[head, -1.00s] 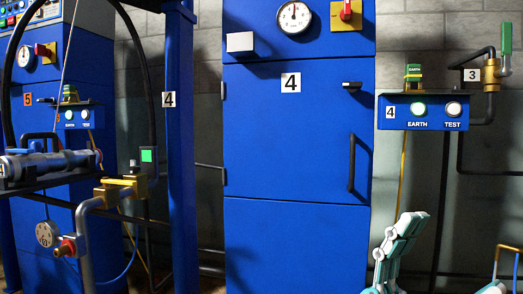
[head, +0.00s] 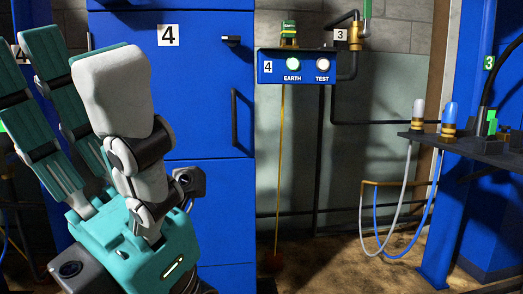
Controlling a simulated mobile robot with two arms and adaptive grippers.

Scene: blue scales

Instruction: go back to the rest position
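My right gripper (head: 66,66) stands large in the left of the head view, close to the camera. Its fingers point up and a little left. They are spread apart, with two teal padded fingers on the left and a white-backed finger on the right. I see nothing held between them. The wrist runs out of the picture at the bottom. My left gripper is not in view.
A blue door (head: 205,80) labelled 4 is behind the gripper, partly hidden. A blue EARTH/TEST box (head: 307,67) hangs on the grey wall. At right, a dark shelf (head: 440,143) carries white and blue connectors beside a blue post (head: 460,170). Brown floor (head: 330,255) shows below.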

